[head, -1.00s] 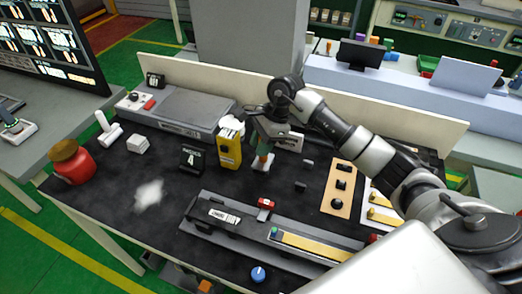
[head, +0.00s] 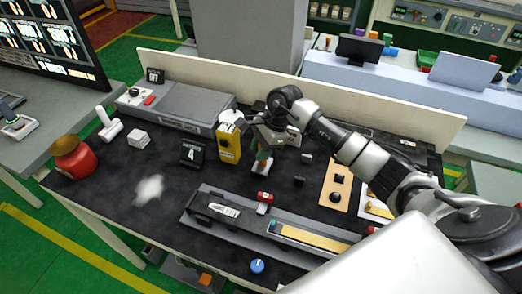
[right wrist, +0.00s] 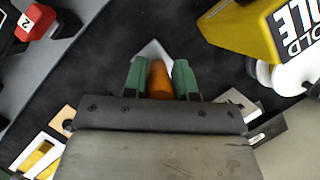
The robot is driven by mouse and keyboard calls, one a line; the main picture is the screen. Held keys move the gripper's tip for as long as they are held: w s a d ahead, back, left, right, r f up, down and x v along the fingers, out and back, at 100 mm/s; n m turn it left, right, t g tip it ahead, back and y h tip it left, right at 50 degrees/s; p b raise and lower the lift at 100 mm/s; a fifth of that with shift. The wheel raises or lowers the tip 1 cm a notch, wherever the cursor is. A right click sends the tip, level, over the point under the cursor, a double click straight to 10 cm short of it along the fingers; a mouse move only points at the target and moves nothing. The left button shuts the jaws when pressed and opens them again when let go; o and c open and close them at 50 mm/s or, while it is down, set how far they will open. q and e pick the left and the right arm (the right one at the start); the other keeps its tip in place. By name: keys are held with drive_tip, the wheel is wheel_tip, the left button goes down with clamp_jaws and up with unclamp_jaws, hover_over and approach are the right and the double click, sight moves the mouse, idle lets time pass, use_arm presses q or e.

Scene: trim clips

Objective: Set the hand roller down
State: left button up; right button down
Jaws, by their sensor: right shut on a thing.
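My right gripper (head: 263,158) is near the middle of the black-topped bench, pointing down, just right of a yellow bottle. In the right wrist view the green fingers of this gripper (right wrist: 161,80) are shut on the orange handle of the hand roller (right wrist: 160,82). A pale grey, pointed part shows just beyond the handle. The rest of the roller is hidden by the gripper, and I cannot tell whether it touches the bench. My left gripper is not in view.
The yellow bottle (head: 229,142) stands close left of the gripper. A grey rail fixture (head: 255,222) with a red clip (head: 264,200) lies in front. A tan board with black knobs (head: 336,187) is to the right. Bare black bench shows around the white patch (head: 149,190).

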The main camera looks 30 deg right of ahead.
drive_tip(key=shift+s+f, duration=0.15)
drive_tip(key=shift+f, duration=0.4)
drive_tip(key=c, duration=1.2)
unclamp_jaws()
drive_tip(key=shift+a+f, duration=0.1)
drive_tip(key=o, duration=0.3)
drive_tip(key=shift+r+p, duration=0.4)
drive_tip(key=shift+r, duration=0.05)
drive_tip(key=shift+w+r+p, duration=0.2)
drive_tip(key=shift+r+p, duration=0.25)
drive_tip(key=shift+p, duration=0.1)
drive_tip(key=b+v, duration=0.4)
drive_tip(key=v, duration=0.7)
drive_tip(key=shift+d+r, duration=0.3)
drive_tip(key=shift+r, duration=0.05)
